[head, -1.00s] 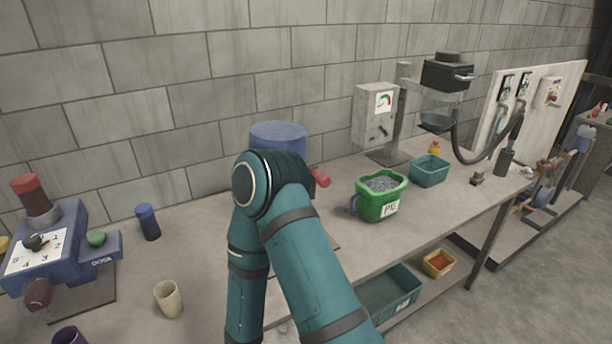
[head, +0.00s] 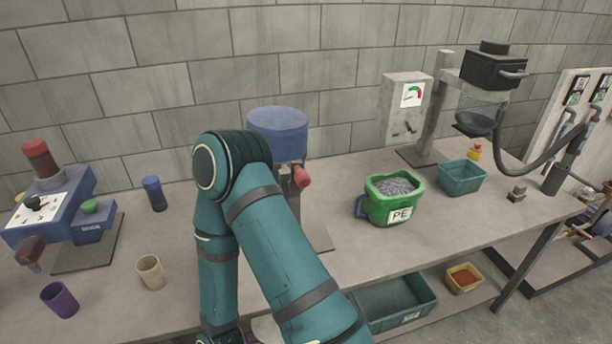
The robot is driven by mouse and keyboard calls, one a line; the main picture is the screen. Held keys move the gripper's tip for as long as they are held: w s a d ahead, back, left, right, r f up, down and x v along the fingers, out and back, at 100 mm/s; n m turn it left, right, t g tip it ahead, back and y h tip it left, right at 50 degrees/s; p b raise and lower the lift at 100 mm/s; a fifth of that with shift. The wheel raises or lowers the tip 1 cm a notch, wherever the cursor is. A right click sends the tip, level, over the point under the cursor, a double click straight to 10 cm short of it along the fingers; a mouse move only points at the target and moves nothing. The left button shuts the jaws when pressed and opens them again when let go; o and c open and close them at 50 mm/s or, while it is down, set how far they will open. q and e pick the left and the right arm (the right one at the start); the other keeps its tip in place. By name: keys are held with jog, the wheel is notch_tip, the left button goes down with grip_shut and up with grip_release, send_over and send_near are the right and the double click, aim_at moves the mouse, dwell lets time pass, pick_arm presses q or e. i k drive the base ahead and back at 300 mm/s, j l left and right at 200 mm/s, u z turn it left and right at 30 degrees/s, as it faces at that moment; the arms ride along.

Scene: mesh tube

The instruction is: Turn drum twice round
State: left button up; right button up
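A blue drum (head: 278,132) stands at the back of the bench, near the wall. A red knob (head: 302,176) shows just below its right side, beside a greyish upright part that is partly hidden. One teal arm of mine is bent in front of the drum and covers its lower left part and much of its base. Neither of my grippers shows in the head view, so I cannot tell where they are relative to the drum.
Right of the drum stand a green PE bucket of grey granules (head: 390,205), a teal bin (head: 461,178) and a gauge machine (head: 405,107). Left are a blue dial device (head: 50,212), a blue cup (head: 154,194), a beige cup (head: 150,272) and a purple cup (head: 60,300).

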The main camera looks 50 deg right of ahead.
aim_at(285, 129)
jog(key=k+l+u, duration=0.2)
jog(key=l, duration=0.2)
jog(key=k+l+u, duration=0.4)
jog(key=k+l, duration=0.6)
jog(key=l, duration=0.1)
